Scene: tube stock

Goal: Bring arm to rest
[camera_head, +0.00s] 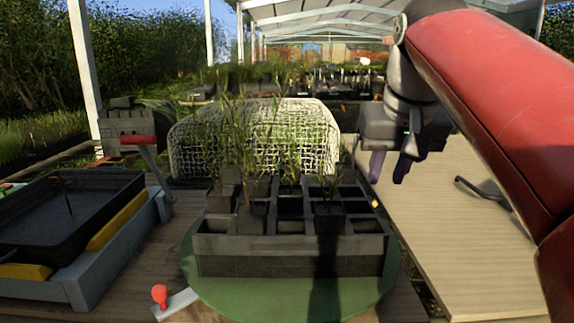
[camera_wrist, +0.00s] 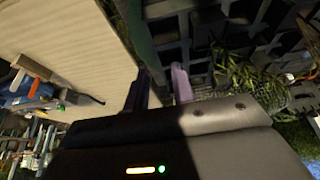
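My gripper (camera_head: 389,168) hangs in the air beside the right side of the black plant tray (camera_head: 290,262), above the edge of the pale wooden board (camera_head: 480,245). Its two purple fingers point down and stand apart, with nothing between them. In the wrist view my gripper (camera_wrist: 160,86) also shows a clear gap between the fingers. My red arm reaches in from the right and hides part of the board. The tray holds several plants in square pots; some compartments look empty. It stands on a round green base (camera_head: 235,297).
A black tray (camera_head: 110,190) in a grey frame stands at the left. A red-knobbed lever (camera_head: 160,294) is at the front. A white mesh block (camera_head: 190,145) stands behind the plants. A dark curved handle (camera_head: 480,190) lies on the board, which is otherwise mostly clear.

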